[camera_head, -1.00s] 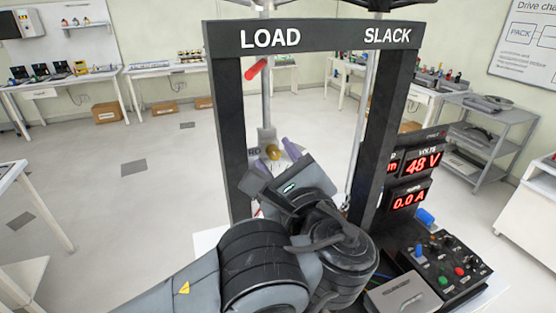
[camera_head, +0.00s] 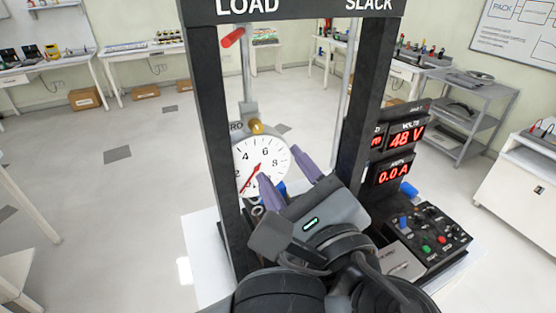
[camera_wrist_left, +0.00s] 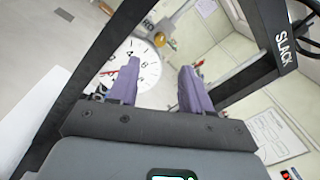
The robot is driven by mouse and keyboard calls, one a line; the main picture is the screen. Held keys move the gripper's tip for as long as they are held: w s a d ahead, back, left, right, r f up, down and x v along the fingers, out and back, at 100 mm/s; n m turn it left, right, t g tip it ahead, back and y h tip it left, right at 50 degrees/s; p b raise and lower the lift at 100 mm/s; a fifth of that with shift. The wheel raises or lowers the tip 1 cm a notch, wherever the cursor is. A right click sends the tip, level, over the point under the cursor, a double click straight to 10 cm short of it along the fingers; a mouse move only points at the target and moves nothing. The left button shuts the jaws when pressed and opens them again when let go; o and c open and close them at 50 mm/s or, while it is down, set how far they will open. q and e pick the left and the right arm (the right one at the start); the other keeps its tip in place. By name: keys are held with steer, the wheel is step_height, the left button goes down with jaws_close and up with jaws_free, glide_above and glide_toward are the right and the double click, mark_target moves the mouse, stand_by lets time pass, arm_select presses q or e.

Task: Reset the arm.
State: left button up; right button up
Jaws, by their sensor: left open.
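My left gripper (camera_head: 281,164) is open and empty, its two purple fingers apart and pointing into the dark frame (camera_head: 357,150) marked LOAD and SLACK. The arm comes up from the bottom of the head view. The fingers are in front of a white dial gauge (camera_head: 248,155) with a red needle and hide part of its right side. In the left wrist view, the dial (camera_wrist_left: 138,47) shows between and left of the fingers (camera_wrist_left: 158,65), with nothing held. What lies behind the gripper body is hidden. My right gripper is not in view.
A brass-coloured knob (camera_head: 256,127) sits above the dial, and a red cylinder (camera_head: 233,38) near the crossbar. Red displays (camera_head: 406,136) and a button panel (camera_head: 432,235) stand right of the frame. Open floor (camera_head: 90,200) lies to the left.

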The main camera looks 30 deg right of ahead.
arm_select(q)
steer(key=shift+s, duration=0.2)
stand_by(0.3)
steer(key=a+f+n+g+y, duration=0.15)
steer(key=a+f+g, duration=0.35)
steer(key=f, duration=1.2)
steer(key=a+f+n+g, duration=0.35)
steer(key=f+g, duration=0.25)
steer(key=f, duration=1)
steer(key=s+a+f+n+g, duration=0.3)
steer(key=s+a+f+n, duration=0.2)
steer(key=s+a+f, duration=0.3)
steer(key=s+a+f+n+g, duration=0.35)
steer(key=s+a+f, duration=0.3)
steer(key=f, duration=0.35)
steer(key=s+a+f+n, duration=0.1)
steer(key=s+a+n, duration=0.1)
steer(key=a+n, duration=0.25)
steer(key=s+a+f+n, duration=0.2)
steer(key=s+a+n, duration=0.1)
steer(key=a, duration=0.2)
steer(key=w+a+r+n+t, duration=0.3)
steer(key=w+a+r+n, duration=0.1)
steer(key=a+n, duration=0.15)
step_height(320, 180, up, 28)
steer(key=n+p, duration=0.1)
steer(key=p, duration=2.7)
steer(key=shift+d+r, duration=0.15)
steer(key=shift+d, duration=0.25)
